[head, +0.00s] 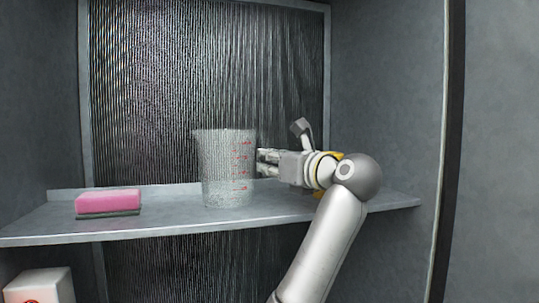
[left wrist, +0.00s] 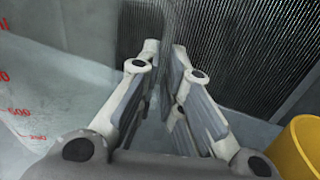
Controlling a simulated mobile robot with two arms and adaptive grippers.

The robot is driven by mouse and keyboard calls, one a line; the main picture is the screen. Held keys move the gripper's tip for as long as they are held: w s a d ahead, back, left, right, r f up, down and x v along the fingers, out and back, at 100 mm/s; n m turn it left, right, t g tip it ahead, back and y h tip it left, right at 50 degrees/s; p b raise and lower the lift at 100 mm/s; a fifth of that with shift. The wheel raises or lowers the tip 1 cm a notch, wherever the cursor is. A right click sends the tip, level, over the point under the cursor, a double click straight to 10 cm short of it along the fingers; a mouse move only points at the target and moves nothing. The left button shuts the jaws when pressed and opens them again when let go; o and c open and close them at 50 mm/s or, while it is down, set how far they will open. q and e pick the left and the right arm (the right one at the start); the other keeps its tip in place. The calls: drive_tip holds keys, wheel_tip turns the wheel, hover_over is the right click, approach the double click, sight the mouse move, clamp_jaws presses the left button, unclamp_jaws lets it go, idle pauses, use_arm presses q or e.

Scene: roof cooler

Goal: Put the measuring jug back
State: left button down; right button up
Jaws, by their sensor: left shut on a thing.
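The measuring jug (head: 228,170) is clear with red markings and is upright at the middle of the metal shelf (head: 160,222). Its base appears to be on or just above the shelf; I cannot tell which. My left gripper (head: 264,162) reaches in from the right at the jug's right side, shut on what appears to be its clear handle, which is hard to make out. In the left wrist view the jug wall (left wrist: 40,105) fills the left side, and the fingers (left wrist: 166,52) are close together with a narrow gap. My right gripper is not in view.
A pink sponge (head: 108,201) with a dark underside lies on the shelf at the left. A yellow object (left wrist: 302,148) stands right of my fingers, mostly hidden behind my arm in the head view. A white box (head: 40,286) is below the shelf. A ribbed panel (head: 150,90) closes the back.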

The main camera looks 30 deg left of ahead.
use_arm(q)
drive_tip(key=shift+d, duration=0.15)
drive_tip(key=shift+f, duration=0.2)
drive_tip(key=c, duration=1.6)
unclamp_jaws()
